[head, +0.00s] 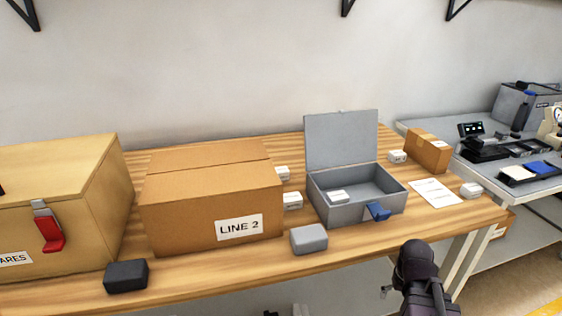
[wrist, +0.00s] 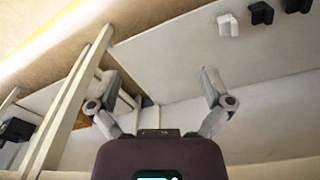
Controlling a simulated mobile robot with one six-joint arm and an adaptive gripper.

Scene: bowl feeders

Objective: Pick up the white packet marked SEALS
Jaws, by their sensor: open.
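Several small white packets are in the head view, with print too small to read, so I cannot tell which is marked SEALS. One (head: 337,196) lies inside the open grey metal box (head: 332,210). Two, an upper one (head: 282,173) and a lower one (head: 292,201), sit partly hidden beside the LINE 2 carton. One (head: 397,156) is behind the metal box's right side, and one (head: 470,190) is near the table's right end. My gripper (wrist: 160,88) is open and empty in the wrist view, away from any packet.
The LINE 2 carton (head: 212,195) and a wooden case with a red latch (head: 50,232) fill the table's left. A grey block (head: 309,239) and a black block (head: 126,276) lie at the front edge. A small carton (head: 428,150) and paper sheet (head: 436,193) are right.

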